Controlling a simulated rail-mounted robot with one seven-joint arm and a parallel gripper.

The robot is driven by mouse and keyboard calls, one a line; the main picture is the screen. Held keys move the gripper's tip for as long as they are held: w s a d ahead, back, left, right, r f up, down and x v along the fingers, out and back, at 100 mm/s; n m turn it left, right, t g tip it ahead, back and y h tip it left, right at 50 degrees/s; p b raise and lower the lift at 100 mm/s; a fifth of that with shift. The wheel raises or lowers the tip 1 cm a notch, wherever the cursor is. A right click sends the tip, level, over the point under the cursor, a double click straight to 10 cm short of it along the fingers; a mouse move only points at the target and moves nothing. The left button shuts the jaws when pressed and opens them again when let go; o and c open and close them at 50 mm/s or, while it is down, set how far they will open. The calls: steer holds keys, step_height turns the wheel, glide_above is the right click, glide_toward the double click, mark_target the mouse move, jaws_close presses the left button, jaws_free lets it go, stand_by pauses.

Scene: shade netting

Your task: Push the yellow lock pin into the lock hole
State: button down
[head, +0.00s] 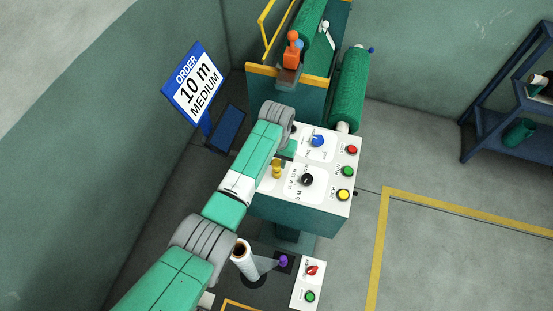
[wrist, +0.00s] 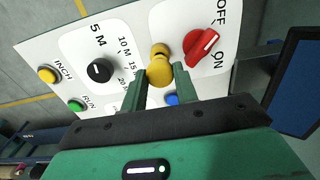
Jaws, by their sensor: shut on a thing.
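The yellow lock pin (wrist: 160,71) is between the two fingertips of my gripper (wrist: 160,75) in the wrist view, and the gripper is shut on it. The pin stands at the white control panel (wrist: 75,45), between the black length dial (wrist: 100,70) and the red ON/OFF switch (wrist: 201,44). In the head view the yellow pin (head: 277,169) shows at the panel's left side, beside my arm. The lock hole is not clearly seen; I cannot tell how deep the pin sits.
The panel also carries a blue knob (head: 317,141) and red (head: 351,149), green (head: 348,171) and yellow (head: 343,195) buttons. A green roll (head: 349,88) stands behind it. A blue order sign (head: 194,86) is at left. A lower box (head: 308,283) stands in front.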

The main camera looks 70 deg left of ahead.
mark_target(277, 162)
steer(key=shift+f, duration=0.2)
steer(key=shift+f+b, duration=0.55)
steer(key=shift+f, duration=0.05)
steer(key=c, duration=1)
jaws_free()
steer(key=shift+r, duration=0.15)
step_height(277, 162, up, 8)
steer(key=shift+f, duration=0.2)
